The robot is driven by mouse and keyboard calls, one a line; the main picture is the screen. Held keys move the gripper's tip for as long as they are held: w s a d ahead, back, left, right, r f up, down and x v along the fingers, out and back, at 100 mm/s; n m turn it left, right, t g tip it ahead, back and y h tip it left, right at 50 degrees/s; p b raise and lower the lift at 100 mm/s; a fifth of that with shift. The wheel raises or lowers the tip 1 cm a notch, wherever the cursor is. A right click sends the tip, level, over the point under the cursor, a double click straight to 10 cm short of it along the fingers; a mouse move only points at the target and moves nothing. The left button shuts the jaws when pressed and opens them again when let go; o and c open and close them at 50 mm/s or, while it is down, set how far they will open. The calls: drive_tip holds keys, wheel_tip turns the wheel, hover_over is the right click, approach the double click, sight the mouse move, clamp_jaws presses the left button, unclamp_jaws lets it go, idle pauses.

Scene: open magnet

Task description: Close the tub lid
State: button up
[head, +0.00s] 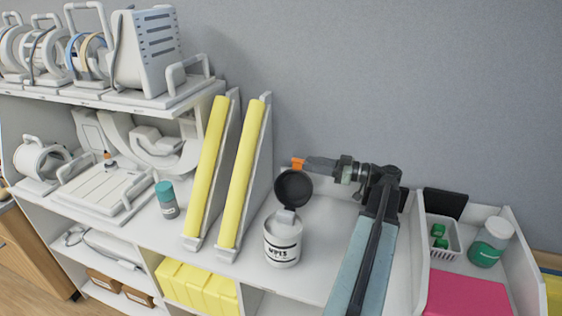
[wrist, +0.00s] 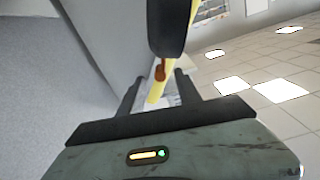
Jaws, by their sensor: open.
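A white tub (head: 283,244) with dark lettering stands upright on the white counter. Its round dark lid (head: 293,188) is hinged open and stands up above the tub's back rim. My gripper (head: 297,163), with orange at its tip, is just behind and above the lid's top edge. In the wrist view my open gripper (wrist: 160,88) has nothing between its fingers that I can make out as held. The lid's dark edge (wrist: 167,28) fills the top middle of that view. I cannot tell whether gripper and lid touch.
Two yellow padded wedges (head: 240,175) stand left of the tub. A teal-capped bottle (head: 166,199) stands farther left. On the right are a white basket (head: 441,242) with green items, a green jar (head: 491,243) and a pink box (head: 466,294). A grey wall (head: 400,80) is behind.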

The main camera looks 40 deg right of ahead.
drive_tip(key=x, duration=0.8)
drive_tip(key=shift+a, duration=0.15)
drive_tip(key=shift+c, duration=0.2)
clamp_jaws()
idle(1.0)
